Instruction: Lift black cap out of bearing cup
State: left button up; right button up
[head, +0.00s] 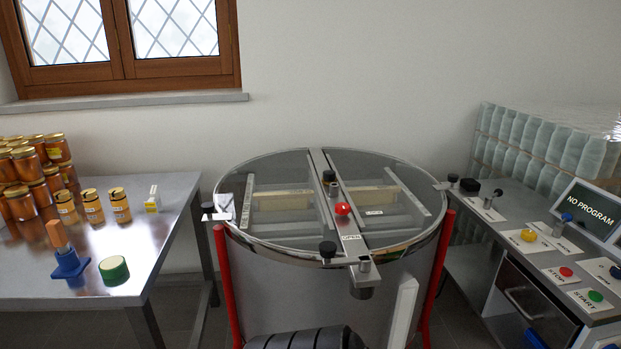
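A small black cap (328,176) sits upright near the middle of the metal bar across the round tank. Just below it on the bar is a small fitting (333,189) that looks like the bearing cup; how deep the cap sits in it is too small to tell. A red knob (343,208) stands on the bar close in front of them. Neither of my grippers is in view.
The tank's clear lid (270,172) carries black knobs at its rim, one at the front (327,249). The left table (160,262) holds several honey jars, a blue stand and a green-sided tin.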

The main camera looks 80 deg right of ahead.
aim_at(329, 176)
jog(key=i+z, duration=0.2)
jog(key=z, duration=0.2)
jog(key=i+z, duration=0.15)
jog(key=z, duration=0.25)
jog(key=i+j+z, duration=0.15)
jog(key=z, duration=0.25)
